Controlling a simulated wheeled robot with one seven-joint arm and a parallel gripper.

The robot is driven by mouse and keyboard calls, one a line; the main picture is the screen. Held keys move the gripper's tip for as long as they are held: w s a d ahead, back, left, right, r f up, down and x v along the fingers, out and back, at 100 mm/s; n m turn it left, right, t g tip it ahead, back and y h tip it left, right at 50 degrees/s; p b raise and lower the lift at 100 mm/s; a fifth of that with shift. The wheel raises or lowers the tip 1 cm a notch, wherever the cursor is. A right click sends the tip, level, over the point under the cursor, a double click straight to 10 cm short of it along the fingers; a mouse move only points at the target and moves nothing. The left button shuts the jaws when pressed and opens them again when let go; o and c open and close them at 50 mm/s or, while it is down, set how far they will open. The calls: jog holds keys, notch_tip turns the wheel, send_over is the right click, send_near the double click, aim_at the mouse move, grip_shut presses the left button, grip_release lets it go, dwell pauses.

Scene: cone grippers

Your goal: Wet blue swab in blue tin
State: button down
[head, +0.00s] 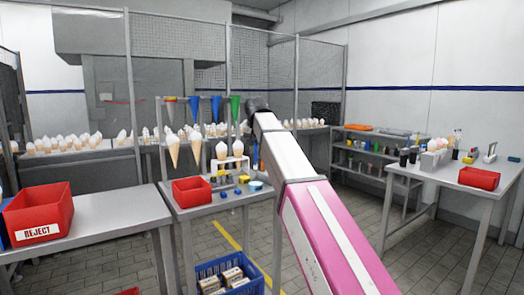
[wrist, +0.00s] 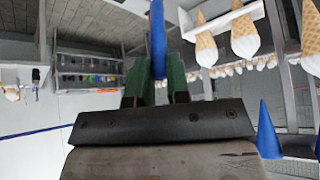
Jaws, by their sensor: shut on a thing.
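My gripper (wrist: 158,78) has green fingers and is shut on a long blue swab (wrist: 158,35) in the wrist view. The swab's lower end is out of that frame. In the head view my pink and white arm hides most of the gripper; a thin blue strip beside the arm may be the swab. A low, round light-blue tin (head: 256,186) stands on the small middle table in the head view, just left of my arm. The swab looks above and apart from it. I cannot see into the tin.
Cones hang in a rack (head: 196,147) with coloured holders behind the tin. A red bin (head: 192,191), yellow items and small blue items share the table. A red reject bin (head: 38,213) stands left, and a blue crate (head: 228,277) below. Floor at right is clear.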

aim_at(256, 162)
jog(key=shift+f, duration=3.35)
jog(key=shift+r, duration=3.45)
